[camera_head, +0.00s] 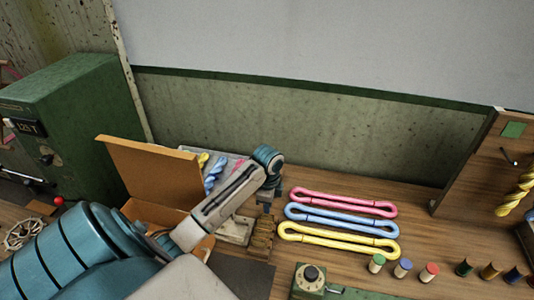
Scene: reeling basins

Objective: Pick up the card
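My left arm comes in from the lower left, and its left gripper (264,207) points down near the middle of the table, just left of the coiled skeins. The fingers are small and dark, and I cannot tell whether they are open or shut. A small brown slatted wooden piece (262,236) is right below it; I cannot tell whether they touch. No card can be made out for certain. A small flat green rectangle (513,129) on the upright wooden board at the right may be one. My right gripper is not in view.
Pink (345,203), blue (340,219) and yellow (338,239) skeins lie on the wooden table. Several thread spools (429,271) stand at the front right. An open cardboard box (150,172) and a green cabinet (75,125) are left. A green dial box (308,282) is at the front.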

